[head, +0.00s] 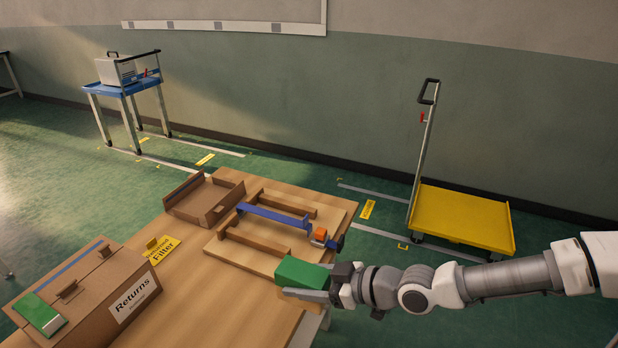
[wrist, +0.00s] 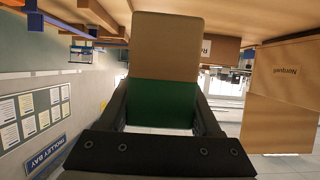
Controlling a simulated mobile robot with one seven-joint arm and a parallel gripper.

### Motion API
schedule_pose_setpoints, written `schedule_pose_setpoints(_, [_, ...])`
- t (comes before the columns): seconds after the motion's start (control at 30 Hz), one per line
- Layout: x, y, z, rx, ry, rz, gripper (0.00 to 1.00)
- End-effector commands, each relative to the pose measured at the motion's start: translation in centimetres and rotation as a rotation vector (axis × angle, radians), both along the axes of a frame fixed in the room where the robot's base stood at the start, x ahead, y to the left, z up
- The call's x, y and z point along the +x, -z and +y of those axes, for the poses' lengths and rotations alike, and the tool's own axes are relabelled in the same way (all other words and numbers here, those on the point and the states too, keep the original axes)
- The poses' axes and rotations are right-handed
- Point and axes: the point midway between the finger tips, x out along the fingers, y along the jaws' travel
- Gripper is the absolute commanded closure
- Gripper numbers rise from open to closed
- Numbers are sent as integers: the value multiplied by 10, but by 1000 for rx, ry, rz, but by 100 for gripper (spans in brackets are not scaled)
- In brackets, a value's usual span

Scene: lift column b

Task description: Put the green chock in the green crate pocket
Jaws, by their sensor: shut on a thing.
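My gripper (head: 322,287) is at the near right edge of the wooden table, shut on the green chock (head: 302,272). In the wrist view the chock (wrist: 162,104) is between the two dark fingers, with a tan block-like part beyond its green part. A brown Returns box (head: 100,293) stands at the near left of the table. A green piece with a white edge (head: 40,314) is on its left end, well left of my gripper. I cannot tell whether this is the green crate pocket. The inside of the box is hidden.
A wooden board (head: 255,258) with rails and a blue bar (head: 272,214) lies behind my gripper. An open cardboard tray (head: 203,200) and a yellow Filter card (head: 160,250) lie farther left. The tabletop (head: 205,308) between box and gripper is clear. A yellow trolley (head: 465,215) stands on the floor.

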Motion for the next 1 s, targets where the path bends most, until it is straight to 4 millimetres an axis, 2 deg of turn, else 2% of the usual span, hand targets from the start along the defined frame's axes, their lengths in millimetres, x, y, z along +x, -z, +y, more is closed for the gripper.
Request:
schedule_pose_setpoints(0.17, [11, -18, -12, -7, 73, -3, 100])
schedule_pose_setpoints(0.27, [25, -37, -27, -9, 163, -5, 100])
schedule_pose_setpoints(0.5, [68, -95, -83, -8, 474, -10, 100])
schedule_pose_setpoints(0.7, [96, -142, -133, -6, 714, -10, 100])
schedule_pose_setpoints(0.83, [105, -162, -155, -3, 810, -7, 100])
schedule_pose_setpoints(1.0, [109, -172, -166, -3, 863, -5, 100])
